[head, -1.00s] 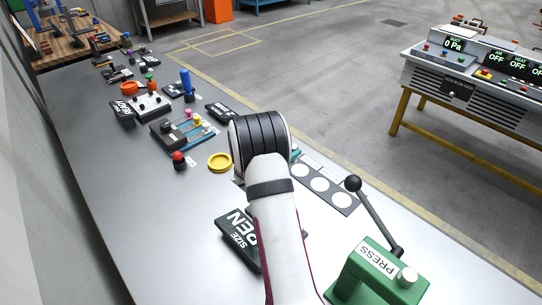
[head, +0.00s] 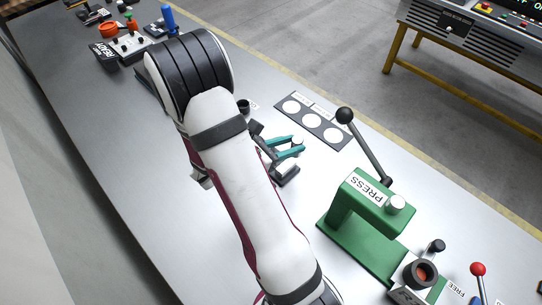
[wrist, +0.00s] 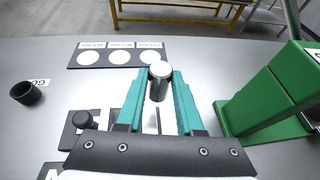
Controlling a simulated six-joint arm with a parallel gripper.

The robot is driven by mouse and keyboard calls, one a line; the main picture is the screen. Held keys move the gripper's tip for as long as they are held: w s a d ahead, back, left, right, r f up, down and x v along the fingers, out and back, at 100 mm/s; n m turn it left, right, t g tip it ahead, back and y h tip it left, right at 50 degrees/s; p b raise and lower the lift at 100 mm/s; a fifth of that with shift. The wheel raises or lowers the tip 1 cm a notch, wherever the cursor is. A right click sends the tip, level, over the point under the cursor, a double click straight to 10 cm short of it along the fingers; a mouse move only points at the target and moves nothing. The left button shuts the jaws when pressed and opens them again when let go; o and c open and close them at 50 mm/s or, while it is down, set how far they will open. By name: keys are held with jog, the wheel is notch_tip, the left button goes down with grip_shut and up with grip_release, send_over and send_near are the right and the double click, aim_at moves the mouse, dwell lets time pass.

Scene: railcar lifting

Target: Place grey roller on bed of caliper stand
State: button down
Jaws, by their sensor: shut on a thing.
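My gripper (head: 290,145) has teal fingers and is shut on the grey roller (wrist: 160,82). The roller is a short metal cylinder held upright between the fingertips, above the bench, and its pale top also shows in the head view (head: 297,142). A dark fixture with a round black knob (wrist: 82,119) sits below and left of the fingers in the wrist view, partly hidden by my gripper; it may be the caliper stand, but I cannot tell for sure. Its bed cannot be made out.
A green press (head: 370,215) with a ball-ended lever stands right of my gripper. A dark plate with three white circles (head: 312,121) lies beyond the fingers. A black cup (wrist: 25,93) beside a GO label stands at the left.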

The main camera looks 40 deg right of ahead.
jog(key=w+f, duration=0.1)
jog(key=w+a+f, duration=0.1)
jog(key=w, duration=0.1)
jog(key=w+a+f, duration=0.1)
jog(key=w, duration=0.1)
jog(key=shift+w+f, duration=0.15)
jog(key=shift+f, duration=0.05)
notch_tip(320, 180, down, 4)
jog(key=shift+w+f, duration=0.1)
jog(key=shift+f, duration=0.1)
jog(key=c, duration=0.5)
grip_release()
jog(key=shift+c, duration=0.2)
